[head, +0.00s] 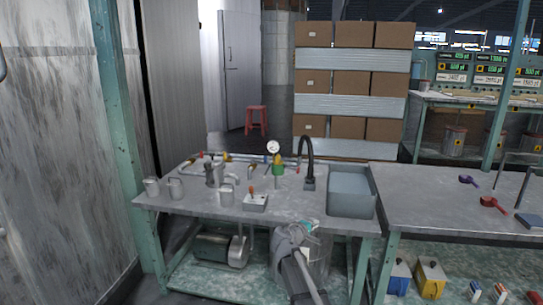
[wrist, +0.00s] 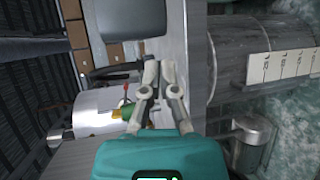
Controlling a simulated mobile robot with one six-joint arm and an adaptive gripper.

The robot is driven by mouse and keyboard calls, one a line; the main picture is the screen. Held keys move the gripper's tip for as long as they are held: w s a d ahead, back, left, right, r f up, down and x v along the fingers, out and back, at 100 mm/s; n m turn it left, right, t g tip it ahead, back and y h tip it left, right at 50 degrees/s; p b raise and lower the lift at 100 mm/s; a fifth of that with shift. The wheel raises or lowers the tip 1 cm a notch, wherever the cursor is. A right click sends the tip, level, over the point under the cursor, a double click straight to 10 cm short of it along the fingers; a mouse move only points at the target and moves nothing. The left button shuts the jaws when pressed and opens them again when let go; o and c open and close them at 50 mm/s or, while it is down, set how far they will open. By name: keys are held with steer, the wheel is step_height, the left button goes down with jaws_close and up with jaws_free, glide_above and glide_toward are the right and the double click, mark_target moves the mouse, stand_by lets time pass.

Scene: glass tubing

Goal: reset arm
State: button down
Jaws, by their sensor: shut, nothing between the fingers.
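My arm (head: 296,260) rises from the bottom of the head view, in front of the workbench near its front edge. A small teal part of my gripper shows there just above the arm; its fingers are hidden or too small to tell. In the wrist view my gripper (wrist: 158,74) points up the picture with its two grey fingers close together and nothing between them. The wrist view is turned on its side, with the bench's front edge beside the fingers.
The workbench (head: 200,202) carries metal cups (head: 176,188), a small box (head: 255,202), a gauge (head: 273,147) and a black faucet (head: 308,150) by a sink (head: 350,205). A second table (head: 430,205) stands at right. A graduated container (wrist: 228,60) is right of my fingers.

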steer(key=s+d+f+m+g+y, duration=0.1)
steer(key=s+d+f+m+g, duration=0.35)
steer(key=s, duration=0.35)
steer(key=s+a+f+m+g+y+p, duration=0.1)
steer(key=s+f+m+g+y, duration=0.25)
steer(key=s, duration=0.75)
steer(key=s+a+f+m+g+y+p, duration=0.1)
steer(key=s+f+m+g+y, duration=0.3)
steer(key=s, duration=0.7)
step_height(320, 180, up, 37)
steer(key=n+y+p, duration=0.1)
steer(key=p, duration=3.6)
steer(key=shift+s+a+p, duration=0.15)
steer(key=shift+a+p, duration=0.15)
steer(key=c, duration=1.3)
jaws_free()
steer(key=shift+y, duration=0.25)
steer(key=shift+c, duration=0.2)
